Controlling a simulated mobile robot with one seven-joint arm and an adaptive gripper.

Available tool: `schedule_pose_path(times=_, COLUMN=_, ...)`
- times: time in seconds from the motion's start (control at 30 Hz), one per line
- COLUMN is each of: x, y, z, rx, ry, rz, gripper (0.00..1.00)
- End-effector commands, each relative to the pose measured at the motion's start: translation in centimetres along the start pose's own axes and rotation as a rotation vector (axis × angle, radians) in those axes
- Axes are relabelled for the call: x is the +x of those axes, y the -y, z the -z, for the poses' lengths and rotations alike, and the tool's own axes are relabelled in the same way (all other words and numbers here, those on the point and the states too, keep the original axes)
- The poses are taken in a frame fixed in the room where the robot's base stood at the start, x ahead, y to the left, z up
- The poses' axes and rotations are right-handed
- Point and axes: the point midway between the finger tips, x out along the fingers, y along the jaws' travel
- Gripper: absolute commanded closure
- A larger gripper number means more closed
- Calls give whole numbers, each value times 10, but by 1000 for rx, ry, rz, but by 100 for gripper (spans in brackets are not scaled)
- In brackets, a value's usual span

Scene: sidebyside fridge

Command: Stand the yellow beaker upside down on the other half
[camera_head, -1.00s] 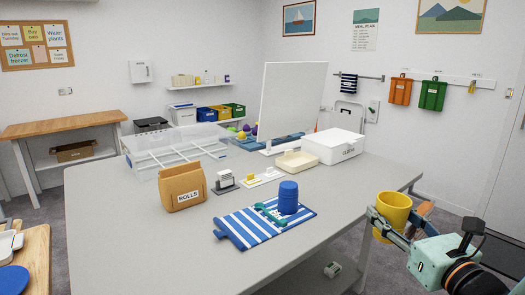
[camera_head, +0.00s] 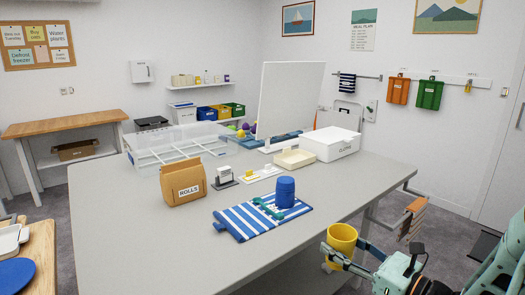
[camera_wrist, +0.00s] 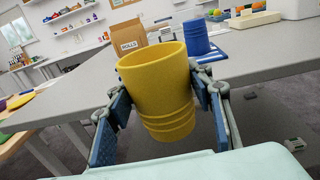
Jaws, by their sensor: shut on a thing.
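The yellow beaker (camera_head: 342,238) is between the fingers of my gripper (camera_head: 346,252), off the right front edge of the grey table. In the wrist view the beaker (camera_wrist: 160,95) has its open mouth up and leans slightly; the blue pads of my gripper (camera_wrist: 165,112) close on its two sides. A blue beaker (camera_head: 285,192) stands upside down on a blue-and-white striped cloth (camera_head: 240,219) on the table. A small teal-green item (camera_head: 267,209) lies on the cloth to the left of the blue beaker.
A paper bag marked ROLLS (camera_head: 183,184), a cream tray (camera_head: 295,159), a white box (camera_head: 332,143) and a clear divided bin (camera_head: 175,146) stand farther back on the grey table (camera_head: 130,235). An upright white panel (camera_head: 290,100) rises behind. The table's front right is bare.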

Motion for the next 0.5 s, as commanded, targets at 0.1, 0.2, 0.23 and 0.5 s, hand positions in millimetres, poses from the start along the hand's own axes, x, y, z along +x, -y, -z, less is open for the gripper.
schedule_pose_path(times=0.1, x=13, y=-16, z=25, rx=5, ry=1, rz=-99, gripper=96)
schedule_pose_path(times=0.2, x=21, y=-29, z=43, rx=5, ry=1, rz=-171, gripper=96)
schedule_pose_path(times=0.23, x=23, y=-33, z=48, rx=5, ry=1, rz=-191, gripper=96)
schedule_pose_path(times=0.5, x=31, y=-46, z=36, rx=2, ry=1, rz=-216, gripper=96)
